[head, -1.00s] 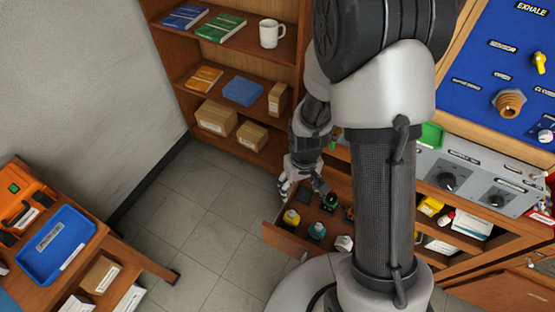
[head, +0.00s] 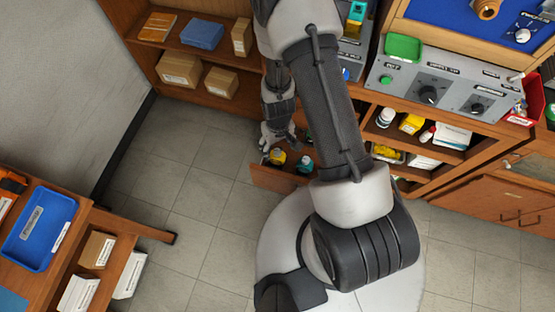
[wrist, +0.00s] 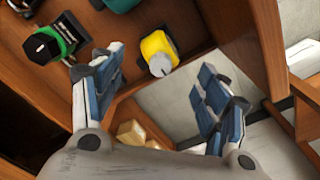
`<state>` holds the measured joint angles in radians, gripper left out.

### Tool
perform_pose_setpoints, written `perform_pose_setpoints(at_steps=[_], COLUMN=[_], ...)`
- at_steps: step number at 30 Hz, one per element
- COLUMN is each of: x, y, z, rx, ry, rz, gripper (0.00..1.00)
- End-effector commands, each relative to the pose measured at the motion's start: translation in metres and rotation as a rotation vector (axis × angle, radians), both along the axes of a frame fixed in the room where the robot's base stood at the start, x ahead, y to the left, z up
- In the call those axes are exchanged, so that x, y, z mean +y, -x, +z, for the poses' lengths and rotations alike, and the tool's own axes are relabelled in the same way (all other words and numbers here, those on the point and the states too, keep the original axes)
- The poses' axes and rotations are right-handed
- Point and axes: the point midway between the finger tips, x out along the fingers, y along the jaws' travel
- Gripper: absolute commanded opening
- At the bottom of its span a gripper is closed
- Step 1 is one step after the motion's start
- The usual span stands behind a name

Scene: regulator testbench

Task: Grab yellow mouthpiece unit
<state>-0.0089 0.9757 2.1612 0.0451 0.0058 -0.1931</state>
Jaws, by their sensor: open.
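The yellow mouthpiece unit (head: 277,156) sits in the open drawer (head: 268,179), near its left end in the head view. In the wrist view the yellow unit (wrist: 158,52) has a white tip and lies just beyond the space between my fingers, apart from them. My gripper (head: 277,138) is at the drawer's edge in the head view. In the wrist view my gripper (wrist: 160,95) is open and empty, its blue-padded fingers spread wide.
A teal unit (head: 304,163) sits beside the yellow one. A green-banded black unit (wrist: 52,40) lies by my left finger in the wrist view. The drawer wall (wrist: 255,45) rises at the right. Shelves with boxes (head: 180,71) stand behind.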

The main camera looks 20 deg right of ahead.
Motion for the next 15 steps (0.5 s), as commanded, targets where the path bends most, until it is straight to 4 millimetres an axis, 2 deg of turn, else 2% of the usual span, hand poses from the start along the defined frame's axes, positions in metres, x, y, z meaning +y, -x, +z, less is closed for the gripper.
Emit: perform_pose_setpoints(at_steps=[5,15], x=[0.000,0.001], y=[0.000,0.000], z=[-0.009,-0.049], rx=[-0.001,-0.001], ry=[0.000,0.000], rz=[0.000,0.000], gripper=[0.68,0.68])
